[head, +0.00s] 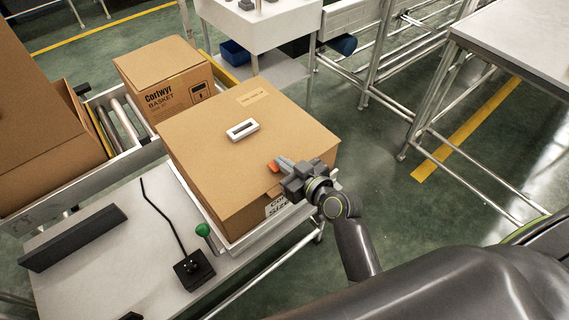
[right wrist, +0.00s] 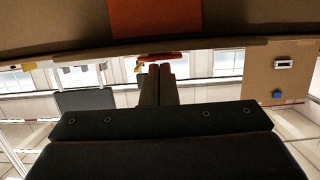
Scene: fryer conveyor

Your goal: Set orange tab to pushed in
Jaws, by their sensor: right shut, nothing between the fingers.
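The orange tab (head: 273,166) shows at the right front part of the large cardboard box's (head: 235,180) top, just beside the tips of my right gripper (head: 282,163). My right gripper is shut and empty. In the right wrist view its two fingers (right wrist: 160,70) are together, and an orange patch (right wrist: 155,18) lies on brown cardboard above them. I cannot tell if the fingertips touch the tab or how far in it sits. My left gripper is not in view.
A white slotted piece (head: 243,130) sits on the box top. A smaller carton (head: 165,78) stands behind. A green-knobbed lever (head: 203,230) and a black control box (head: 194,270) are at the front left. Open floor lies to the right, before a metal table (head: 520,40).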

